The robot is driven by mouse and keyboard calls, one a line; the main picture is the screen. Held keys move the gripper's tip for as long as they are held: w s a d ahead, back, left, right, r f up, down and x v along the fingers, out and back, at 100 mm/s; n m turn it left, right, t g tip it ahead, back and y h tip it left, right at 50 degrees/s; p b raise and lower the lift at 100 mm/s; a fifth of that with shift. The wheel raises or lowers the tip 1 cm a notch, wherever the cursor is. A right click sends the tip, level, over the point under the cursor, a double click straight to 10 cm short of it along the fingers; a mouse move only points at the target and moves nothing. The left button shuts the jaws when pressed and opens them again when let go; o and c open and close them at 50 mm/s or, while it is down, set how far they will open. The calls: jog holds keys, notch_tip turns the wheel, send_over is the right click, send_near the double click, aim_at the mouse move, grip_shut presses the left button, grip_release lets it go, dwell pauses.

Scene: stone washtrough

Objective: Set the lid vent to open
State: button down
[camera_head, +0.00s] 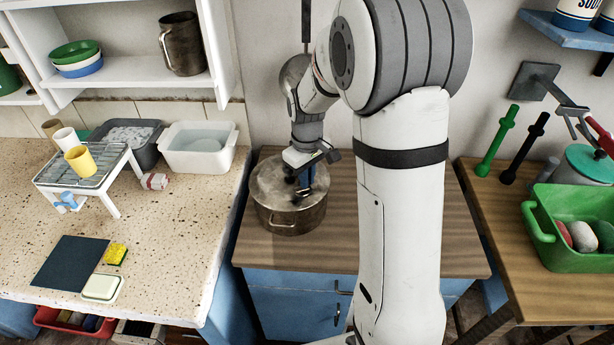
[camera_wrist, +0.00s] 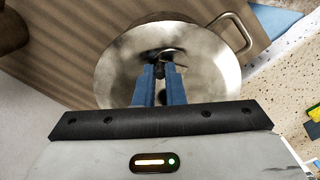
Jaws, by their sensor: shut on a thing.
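A metal pot (camera_head: 291,212) with its lid on (camera_head: 275,180) stands on the wooden counter in the middle of the head view. In the wrist view the round metal lid (camera_wrist: 118,70) fills the middle, with a pot handle (camera_wrist: 236,32) at upper right. My gripper (camera_head: 303,193) is over the lid, pointing down. In the wrist view its blue fingers (camera_wrist: 161,72) are close together at a small dark part (camera_wrist: 166,57) near the lid's centre and are shut on it. Whether that part is the vent or a knob, and its setting, I cannot tell.
The wooden counter (camera_head: 420,230) is bare around the pot. At left, a speckled worktop (camera_head: 170,240) bears a rack with cups (camera_head: 85,165) and a white basin (camera_head: 198,147). At right are a green crate (camera_head: 545,230) and two upright dumbbell-shaped items (camera_head: 497,142).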

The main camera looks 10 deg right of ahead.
aim_at(306, 197)
jog(key=m, duration=0.2)
jog(key=s+m+b, duration=0.1)
jog(key=m, duration=0.2)
jog(key=shift+s+a+m, duration=0.1)
jog(key=shift+m, duration=0.2)
jog(key=shift+s+a+m+b, duration=0.1)
jog(key=shift+s+m+b, duration=0.15)
jog(key=shift+m, duration=0.7)
jog(key=shift+s+a+m+b, duration=0.1)
jog(key=shift+a+m+b, duration=0.1)
jog(key=shift+m, duration=0.7)
jog(key=shift+s+a+m+b, duration=0.1)
jog(key=shift+s+m+b, duration=0.15)
jog(key=shift+m, duration=0.7)
jog(key=c, duration=1.5)
grip_release()
notch_tip(306, 197, up, 8)
jog(key=shift+f, duration=0.1)
